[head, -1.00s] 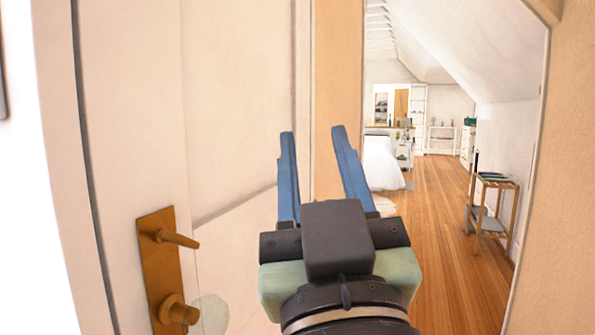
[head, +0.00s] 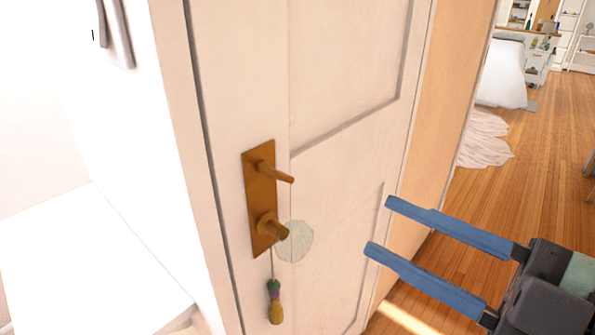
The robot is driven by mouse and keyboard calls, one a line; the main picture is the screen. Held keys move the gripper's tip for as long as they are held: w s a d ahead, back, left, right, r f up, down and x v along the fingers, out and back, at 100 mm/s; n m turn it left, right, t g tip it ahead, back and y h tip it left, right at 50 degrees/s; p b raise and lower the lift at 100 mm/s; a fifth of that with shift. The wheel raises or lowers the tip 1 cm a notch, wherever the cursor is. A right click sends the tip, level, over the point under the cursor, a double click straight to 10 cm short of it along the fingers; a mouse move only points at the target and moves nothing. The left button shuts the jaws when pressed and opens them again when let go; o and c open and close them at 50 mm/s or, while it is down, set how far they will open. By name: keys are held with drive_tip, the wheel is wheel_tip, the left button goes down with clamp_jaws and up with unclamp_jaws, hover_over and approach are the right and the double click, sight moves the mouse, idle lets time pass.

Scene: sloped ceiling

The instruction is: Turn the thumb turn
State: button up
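A brass door plate (head: 260,200) is fixed on the white door (head: 330,175). A lever handle (head: 272,173) sticks out of its upper part. The thumb turn (head: 270,228) is a round brass piece low on the same plate. My gripper (head: 379,226) has two long blue fingers, spread apart with nothing between them. It is to the right of the thumb turn, pointing left toward the door, and does not touch the plate.
A tassel (head: 274,300) hangs below the thumb turn, and a pale round tag (head: 295,241) is beside it. A white surface (head: 90,265) is at the left. Wooden floor (head: 530,150) and a bed (head: 500,72) lie beyond the door frame at right.

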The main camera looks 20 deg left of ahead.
sight(287, 179)
drive_tip(key=x, duration=1.2)
drive_tip(key=shift+a+f+b, duration=0.1)
drive_tip(key=shift+a+b, duration=0.05)
drive_tip(key=shift+b, duration=0.2)
clamp_jaws()
